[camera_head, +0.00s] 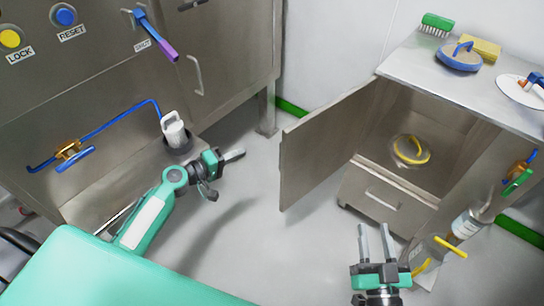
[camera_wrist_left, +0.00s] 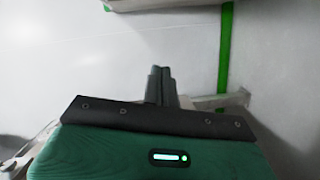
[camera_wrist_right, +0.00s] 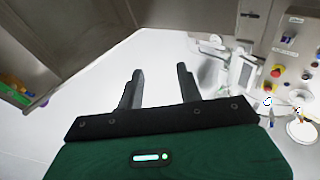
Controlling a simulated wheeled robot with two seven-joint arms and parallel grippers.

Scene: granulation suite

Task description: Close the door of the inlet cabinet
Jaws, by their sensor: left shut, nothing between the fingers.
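The inlet cabinet is the steel cabinet (camera_head: 470,165) at the right of the head view. Its door (camera_head: 325,145) stands wide open, swung out to the left, and the inside is exposed. My right gripper (camera_head: 375,230) is open and empty, in front of the cabinet's drawer and to the right of the door, apart from both. Its spread fingers also show in the right wrist view (camera_wrist_right: 158,72). My left gripper (camera_head: 242,154) is shut and empty, left of the door with a gap of floor between. It also shows shut in the left wrist view (camera_wrist_left: 160,70).
A clear round item with a yellow handle (camera_head: 410,150) sits inside the cabinet. A drawer (camera_head: 385,195) is below. A green brush (camera_head: 437,24), yellow sponge (camera_head: 483,47) and blue-handled pad (camera_head: 460,57) lie on top. A control cabinet (camera_head: 110,90) stands left. Floor between is clear.

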